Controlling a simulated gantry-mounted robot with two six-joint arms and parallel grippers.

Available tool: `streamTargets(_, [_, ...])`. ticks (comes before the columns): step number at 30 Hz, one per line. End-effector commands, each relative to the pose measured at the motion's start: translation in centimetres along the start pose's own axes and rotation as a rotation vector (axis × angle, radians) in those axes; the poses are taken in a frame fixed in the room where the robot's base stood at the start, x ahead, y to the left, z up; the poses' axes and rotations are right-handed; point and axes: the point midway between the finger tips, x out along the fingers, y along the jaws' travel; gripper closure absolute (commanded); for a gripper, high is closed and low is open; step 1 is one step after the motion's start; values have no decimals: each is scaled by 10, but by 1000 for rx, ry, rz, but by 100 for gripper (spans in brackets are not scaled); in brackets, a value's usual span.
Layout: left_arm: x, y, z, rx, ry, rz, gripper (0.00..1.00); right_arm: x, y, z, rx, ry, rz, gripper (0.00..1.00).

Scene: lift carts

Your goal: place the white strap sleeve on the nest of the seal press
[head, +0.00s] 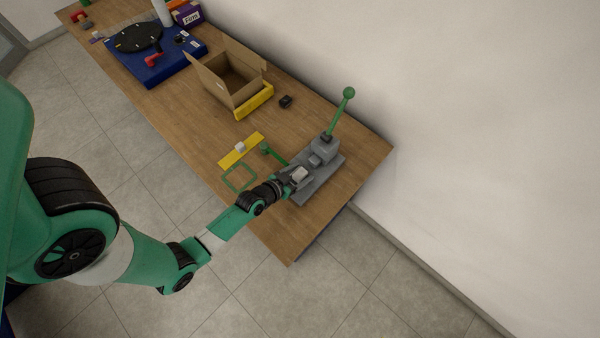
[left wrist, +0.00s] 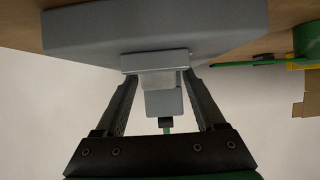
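My left gripper (head: 293,180) is at the near side of the grey seal press (head: 325,150), by its base. A pale block (head: 299,174) shows right at its fingertips; I cannot tell whether it is the white strap sleeve or the press's nest. In the left wrist view, the fingers (left wrist: 158,85) are spread on either side of a grey plate (left wrist: 155,62), whose edges line up with the fingertips; a firm hold cannot be made out. The press base (left wrist: 155,28) fills the top. A small white block (head: 240,148) sits on a yellow strip (head: 228,160). My right gripper is not in view.
The press's green lever (head: 341,112) stands up at the back. A green square frame (head: 239,178) lies left of the gripper. An open cardboard box (head: 232,78), a small black item (head: 286,101) and a blue board (head: 155,63) stand further left. The table's right end is clear.

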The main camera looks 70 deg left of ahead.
Motion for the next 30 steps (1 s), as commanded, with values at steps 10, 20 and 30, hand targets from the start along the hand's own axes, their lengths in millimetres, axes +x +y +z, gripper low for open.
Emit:
streamTargets(10, [-4,0,-5,0,0,0,29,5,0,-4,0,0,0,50])
streamTargets(20, [-76,0,-2,-2,-3,-2,29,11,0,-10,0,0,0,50])
streamTargets(30, [-122,0,-3,-1,0,-1,29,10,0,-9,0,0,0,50])
